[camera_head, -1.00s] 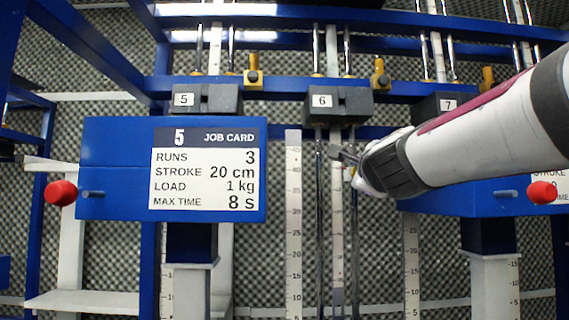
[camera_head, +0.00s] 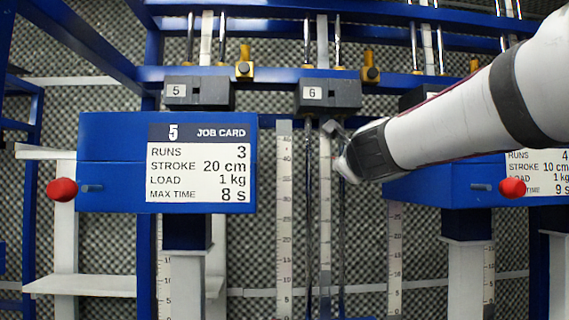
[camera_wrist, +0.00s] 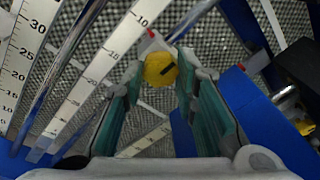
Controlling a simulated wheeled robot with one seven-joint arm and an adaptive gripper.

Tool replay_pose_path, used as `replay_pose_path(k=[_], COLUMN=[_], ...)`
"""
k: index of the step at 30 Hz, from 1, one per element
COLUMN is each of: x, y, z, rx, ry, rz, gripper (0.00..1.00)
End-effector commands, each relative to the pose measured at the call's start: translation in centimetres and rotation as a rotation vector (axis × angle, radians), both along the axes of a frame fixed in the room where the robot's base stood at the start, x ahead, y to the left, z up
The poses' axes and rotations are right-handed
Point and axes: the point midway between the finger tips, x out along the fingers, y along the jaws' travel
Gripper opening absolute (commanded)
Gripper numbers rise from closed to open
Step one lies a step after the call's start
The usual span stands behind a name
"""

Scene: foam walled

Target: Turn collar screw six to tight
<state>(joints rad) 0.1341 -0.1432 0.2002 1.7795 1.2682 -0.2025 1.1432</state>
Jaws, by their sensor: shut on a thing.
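In the head view my gripper (camera_head: 343,150) reaches in from the right, just below the dark block labelled 6 (camera_head: 330,94), beside the rods and scale of that station. The screw is hidden behind my gripper there, so I cannot read how far it is turned.
A blue box with job card 5 (camera_head: 200,163) stands left, with a red knob (camera_head: 62,190). Another blue box (camera_head: 440,190) stands under my arm at right, with a red knob (camera_head: 512,187). Yellow fittings (camera_head: 370,68) sit on the blue crossbar. Vertical scales (camera_head: 285,220) flank the rods.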

Motion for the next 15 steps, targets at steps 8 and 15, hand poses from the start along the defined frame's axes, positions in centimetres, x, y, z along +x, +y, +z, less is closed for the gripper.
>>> replay_pose_path(k=[8,15], x=[0.05,0.02], y=[-0.11,-0.05], z=[-0.12,-0.06], rx=[0.001,0.000], ry=[0.002,0.001], rz=[-0.002,-0.001], gripper=[0.43,0.48])
